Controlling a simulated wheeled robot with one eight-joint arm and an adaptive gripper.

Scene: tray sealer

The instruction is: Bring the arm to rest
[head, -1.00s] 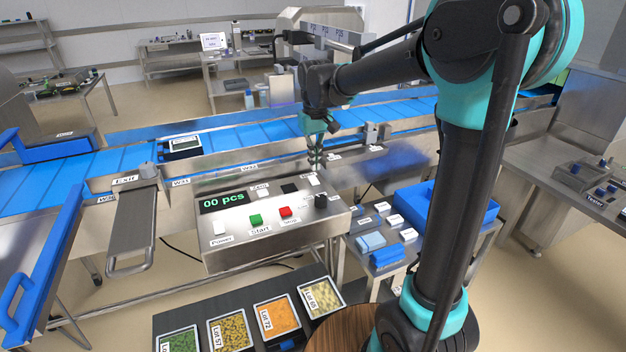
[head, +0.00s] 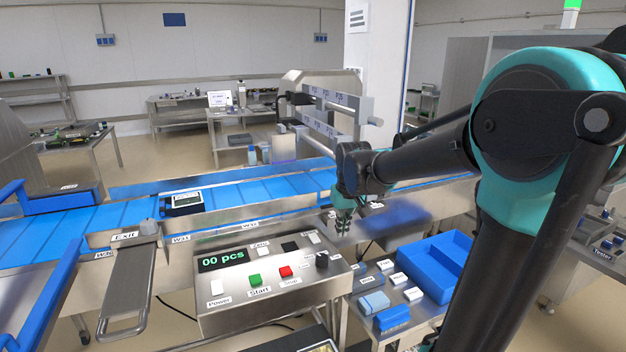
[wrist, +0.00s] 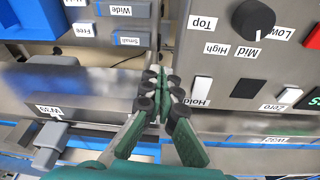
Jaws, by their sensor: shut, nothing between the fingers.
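My gripper (head: 343,226) hangs pointing down at the end of my arm, just behind the back right corner of the control box (head: 212,316). In the wrist view my gripper (wrist: 165,95) has its green fingers closed together with nothing between them. The fingers appear above the gap beside the box and hold no object. The box carries a display reading "00 pcs", a green Start button (head: 255,280), a red Stop button (head: 286,271) and a black knob (head: 322,260). The knob also shows in the wrist view (wrist: 253,18), its pointer near "Mid".
A blue conveyor (head: 240,195) runs behind the box. A side table at right holds a blue bin (head: 440,262) and small labelled blocks (head: 375,302). An exit chute (head: 128,285) stands at left. A rail with tags (head: 338,98) stands behind my arm.

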